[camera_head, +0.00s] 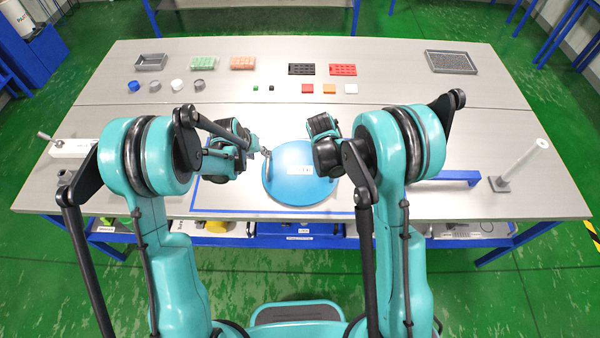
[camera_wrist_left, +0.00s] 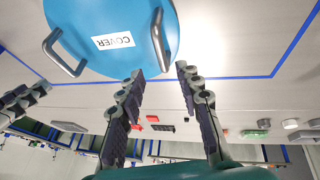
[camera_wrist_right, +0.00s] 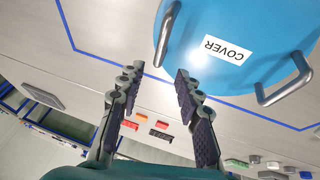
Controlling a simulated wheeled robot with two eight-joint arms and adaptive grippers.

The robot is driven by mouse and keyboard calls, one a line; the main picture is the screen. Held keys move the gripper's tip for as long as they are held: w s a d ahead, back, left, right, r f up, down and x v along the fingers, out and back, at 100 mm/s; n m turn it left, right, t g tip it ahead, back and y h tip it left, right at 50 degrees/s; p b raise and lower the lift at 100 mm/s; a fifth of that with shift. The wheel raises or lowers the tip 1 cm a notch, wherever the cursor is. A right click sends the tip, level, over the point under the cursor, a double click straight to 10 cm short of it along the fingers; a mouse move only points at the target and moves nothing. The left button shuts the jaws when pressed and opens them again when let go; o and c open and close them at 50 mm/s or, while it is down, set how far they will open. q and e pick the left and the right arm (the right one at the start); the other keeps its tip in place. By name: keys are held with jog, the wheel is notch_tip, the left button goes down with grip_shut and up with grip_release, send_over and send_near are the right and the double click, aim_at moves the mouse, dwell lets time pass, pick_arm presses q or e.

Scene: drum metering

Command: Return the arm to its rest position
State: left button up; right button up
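A round blue cover (camera_head: 300,182) with a white label lies on the table in the middle, between my two arms. It has two metal handles; in the left wrist view the handles of the cover (camera_wrist_left: 105,15) are both visible, and it also shows in the right wrist view (camera_wrist_right: 245,25). My left gripper (camera_head: 255,148) is at the cover's left side; in its wrist view the fingers (camera_wrist_left: 160,85) are apart with nothing between them. My right gripper is near the cover's right side, its fingertips hidden in the head view; its wrist view shows spread, empty fingers (camera_wrist_right: 160,80).
Grey trays (camera_head: 452,62), green and orange blocks (camera_head: 243,63), black and red racks (camera_head: 343,70) and small caps stand along the back. A white post (camera_head: 520,162) stands at the right, a white device (camera_head: 72,148) at the left. Blue lines mark the table around the cover.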

pick_arm(q)
jog(key=shift+r, duration=0.15)
pick_arm(e)
jog(key=shift+r, duration=0.1)
